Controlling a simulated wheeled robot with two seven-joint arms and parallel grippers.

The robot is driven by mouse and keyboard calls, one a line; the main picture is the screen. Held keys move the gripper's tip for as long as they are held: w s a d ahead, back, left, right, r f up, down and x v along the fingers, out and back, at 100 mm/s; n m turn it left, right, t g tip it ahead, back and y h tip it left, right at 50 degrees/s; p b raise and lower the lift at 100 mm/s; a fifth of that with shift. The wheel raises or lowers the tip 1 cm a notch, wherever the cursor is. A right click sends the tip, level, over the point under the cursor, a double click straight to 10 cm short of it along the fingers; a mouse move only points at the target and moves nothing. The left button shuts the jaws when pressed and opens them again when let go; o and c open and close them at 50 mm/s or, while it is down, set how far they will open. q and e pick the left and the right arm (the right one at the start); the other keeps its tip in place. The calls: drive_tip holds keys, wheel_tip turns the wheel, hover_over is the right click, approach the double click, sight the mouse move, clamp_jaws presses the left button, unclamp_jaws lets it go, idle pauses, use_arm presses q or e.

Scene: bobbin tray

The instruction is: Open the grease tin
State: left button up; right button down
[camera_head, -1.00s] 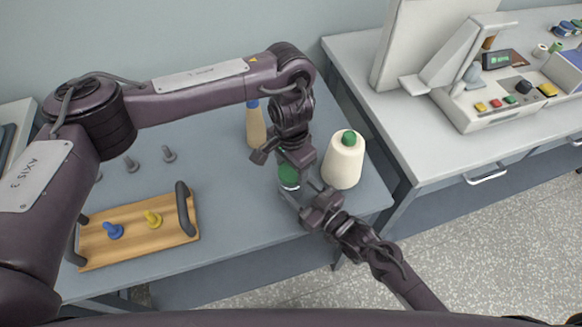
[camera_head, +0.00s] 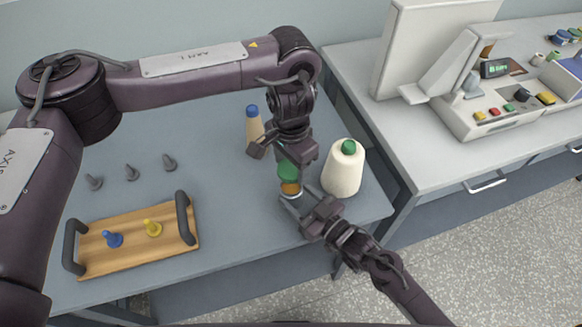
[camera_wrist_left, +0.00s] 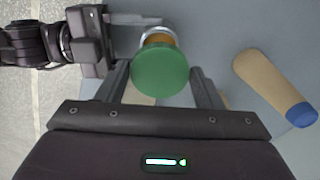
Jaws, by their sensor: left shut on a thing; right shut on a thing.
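The grease tin has a round green lid (camera_head: 287,171) and a body with a pale metallic rim (camera_head: 291,195). An orange-brown band (camera_head: 290,187) shows between them. My left gripper (camera_head: 288,166) comes down from above and is shut on the green lid. In the left wrist view the lid (camera_wrist_left: 160,70) lies between its two fingers, with the orange-brown part and metal rim behind it. My right gripper (camera_head: 298,197) reaches in from the lower right and is shut on the tin's body, low at the table. I cannot tell whether lid and body are fully apart.
A cream cone with a green top (camera_head: 343,170) stands close to the right of the tin. A tan bobbin with a blue top (camera_head: 254,125) stands behind.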

drive_tip(key=shift+c, duration=2.3)
unclamp_jaws()
use_arm(q)
drive_tip(key=shift+f+b, duration=0.75)
use_arm(e)
drive_tip(key=v, duration=1.2)
